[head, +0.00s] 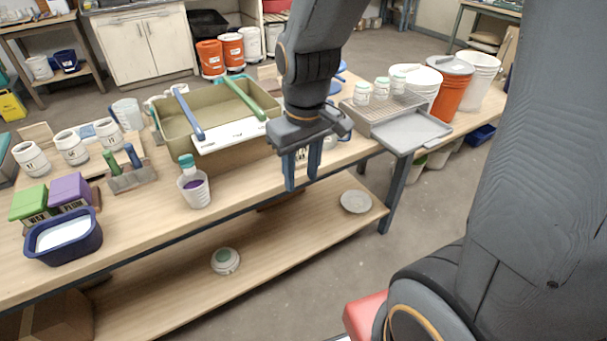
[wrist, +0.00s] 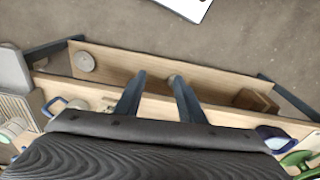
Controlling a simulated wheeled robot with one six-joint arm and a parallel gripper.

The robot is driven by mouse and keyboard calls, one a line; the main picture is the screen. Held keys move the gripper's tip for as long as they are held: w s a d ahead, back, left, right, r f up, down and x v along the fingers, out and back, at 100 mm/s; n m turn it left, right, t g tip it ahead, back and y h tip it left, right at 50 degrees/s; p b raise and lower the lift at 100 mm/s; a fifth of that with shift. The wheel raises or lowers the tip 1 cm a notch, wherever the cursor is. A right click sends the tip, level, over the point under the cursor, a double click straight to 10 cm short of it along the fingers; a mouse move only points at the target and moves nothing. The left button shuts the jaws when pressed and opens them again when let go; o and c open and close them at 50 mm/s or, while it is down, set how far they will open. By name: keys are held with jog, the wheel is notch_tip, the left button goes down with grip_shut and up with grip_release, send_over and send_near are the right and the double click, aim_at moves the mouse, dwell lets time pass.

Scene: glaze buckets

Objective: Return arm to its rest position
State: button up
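My gripper (head: 301,180) hangs pointing down over the front edge of the workbench (head: 245,185), near the bench's middle. Its two blue-grey fingers stand apart with nothing between them. The wrist view also shows my gripper (wrist: 155,82) with the fingers spread and empty, above the lower shelf (wrist: 205,75). Part of the bench top behind my gripper is hidden by it in the head view.
A glaze basin (head: 175,125) with a blue and a green tool across it stands left of my gripper. A cup of purple glaze (head: 196,195) is nearer. A grey drying tray (head: 412,132) is at right. The lower shelf holds a dish (head: 355,202) and a jar (head: 226,262).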

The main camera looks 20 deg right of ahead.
jog(key=shift+s, duration=0.1)
jog(key=s+d+m, duration=0.1)
jog(key=s+d+f+m, duration=0.1)
jog(key=s+d+m, duration=0.1)
jog(key=d, duration=0.1)
jog(key=shift+s+f, duration=0.3)
jog(key=shift+f, duration=0.05)
